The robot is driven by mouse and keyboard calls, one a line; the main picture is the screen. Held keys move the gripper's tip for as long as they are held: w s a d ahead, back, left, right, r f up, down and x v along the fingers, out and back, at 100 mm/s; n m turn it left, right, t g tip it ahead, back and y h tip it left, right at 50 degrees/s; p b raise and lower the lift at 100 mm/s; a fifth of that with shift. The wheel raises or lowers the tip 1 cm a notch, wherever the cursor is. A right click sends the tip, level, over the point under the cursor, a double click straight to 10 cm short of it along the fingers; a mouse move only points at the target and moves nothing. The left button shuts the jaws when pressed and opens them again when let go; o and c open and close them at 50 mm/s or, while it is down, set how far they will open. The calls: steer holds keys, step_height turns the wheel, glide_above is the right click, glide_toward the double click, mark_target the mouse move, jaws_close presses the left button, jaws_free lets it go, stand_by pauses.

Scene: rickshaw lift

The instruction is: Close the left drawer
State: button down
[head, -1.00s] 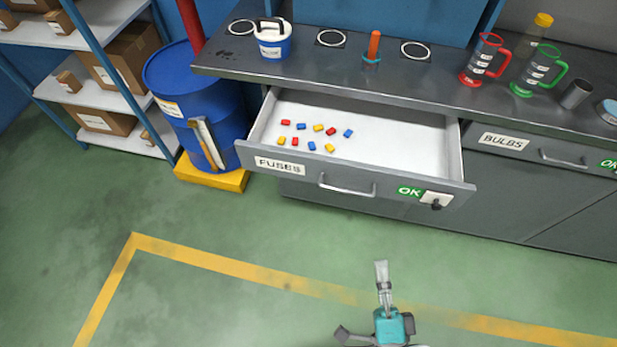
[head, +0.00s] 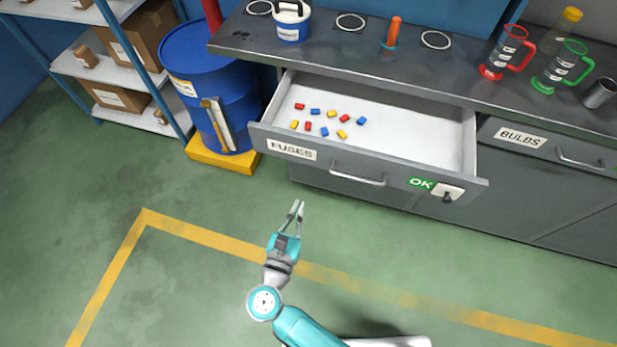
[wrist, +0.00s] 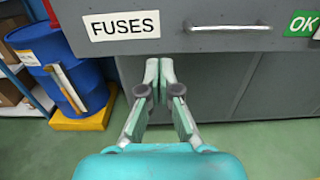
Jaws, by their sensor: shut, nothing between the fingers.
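The left drawer, labelled FUSES, is pulled out of the grey workbench; its front panel (head: 330,165) faces me and several small red, blue and yellow fuses (head: 330,118) lie in its left part. Its bar handle (head: 357,180) is at the middle of the front, with a green OK sticker to the right. The drawer front (wrist: 172,27) and handle (wrist: 228,28) also show in the wrist view. My gripper (head: 297,206) is shut and empty, in front of the drawer and left of the handle, apart from it. In the wrist view its fingertips (wrist: 159,68) meet below the drawer front.
A blue barrel (head: 205,75) on a yellow base stands left of the drawer. The BULBS drawer (head: 540,145) to the right is shut. Cups and jugs stand on the worktop (head: 340,55). The green floor (head: 200,270) before the drawer is clear.

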mark_target(317, 156)
steer(key=x, duration=1.3)
steer(key=shift+w+d, duration=0.2)
steer(key=shift+w, duration=0.1)
steer(key=x, duration=2.4)
steer(key=shift+w+f, duration=0.15)
steer(key=shift+w, duration=0.25)
steer(key=shift+w+d, duration=0.1)
steer(key=shift+r, duration=0.25)
